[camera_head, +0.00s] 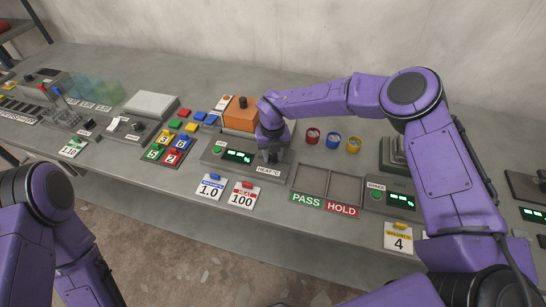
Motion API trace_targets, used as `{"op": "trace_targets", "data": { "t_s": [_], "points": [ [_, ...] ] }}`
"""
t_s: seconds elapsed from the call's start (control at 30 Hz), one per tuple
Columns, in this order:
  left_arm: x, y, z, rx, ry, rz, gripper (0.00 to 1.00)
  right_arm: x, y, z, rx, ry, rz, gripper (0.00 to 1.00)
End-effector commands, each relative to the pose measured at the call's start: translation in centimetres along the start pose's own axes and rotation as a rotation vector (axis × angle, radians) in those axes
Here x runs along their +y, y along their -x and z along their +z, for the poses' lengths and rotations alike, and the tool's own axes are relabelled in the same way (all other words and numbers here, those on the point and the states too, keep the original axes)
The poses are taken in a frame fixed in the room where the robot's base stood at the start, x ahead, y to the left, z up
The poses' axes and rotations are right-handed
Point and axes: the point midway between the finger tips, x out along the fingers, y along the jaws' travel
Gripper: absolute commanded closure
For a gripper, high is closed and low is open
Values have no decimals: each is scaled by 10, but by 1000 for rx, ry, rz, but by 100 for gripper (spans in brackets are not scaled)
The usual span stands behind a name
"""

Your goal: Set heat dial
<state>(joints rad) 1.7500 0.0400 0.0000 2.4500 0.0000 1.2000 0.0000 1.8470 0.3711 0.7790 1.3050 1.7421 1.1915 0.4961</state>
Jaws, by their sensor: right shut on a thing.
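The heat unit (212,159) is a grey box on the bench with a green button, a lit green display (238,156) and a "HEAT °C" label (268,171). The display digits are too small to read. My right gripper (271,154) points down over the right part of this unit, just above the label, shut on the heat dial, which it mostly hides. A card with a red "HEAT" band and "100" (242,197) lies in front of the unit. My left arm is at the lower left; its gripper is out of view.
A "1.0" card (209,188) lies beside the heat card. An orange box (240,116) stands behind the unit. PASS and HOLD trays (325,203) lie to the right, with red, blue and yellow cups (333,140) behind them. Coloured number tiles (171,156) are on the left.

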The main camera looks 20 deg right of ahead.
Motion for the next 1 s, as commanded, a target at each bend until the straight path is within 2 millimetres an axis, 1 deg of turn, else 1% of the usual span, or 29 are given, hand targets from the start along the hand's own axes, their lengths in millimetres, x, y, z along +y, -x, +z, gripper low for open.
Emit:
{"op": "trace_targets", "data": {
  "t_s": [0.03, 0.3, 0.5, 0.7, 1.0],
  "points": [
    [0, -5, 2, 0, 0, 0, 100, -1, -5, -1, 3, 41, -1, 95],
    [1, -11, 4, 0, 0, 0, 100, -1, -4, -1, 4, 259, -1, 95],
    [1, -13, 5, 0, 0, 0, 100, -1, -4, -1, 5, 370, -2, 95],
    [1, -14, 6, 0, 0, 0, 100, -1, -4, -2, 5, 434, -1, 95],
    [1, -14, 6, 0, 0, 0, 100, -1, -4, -2, 7, 461, -1, 95]
  ]
}}
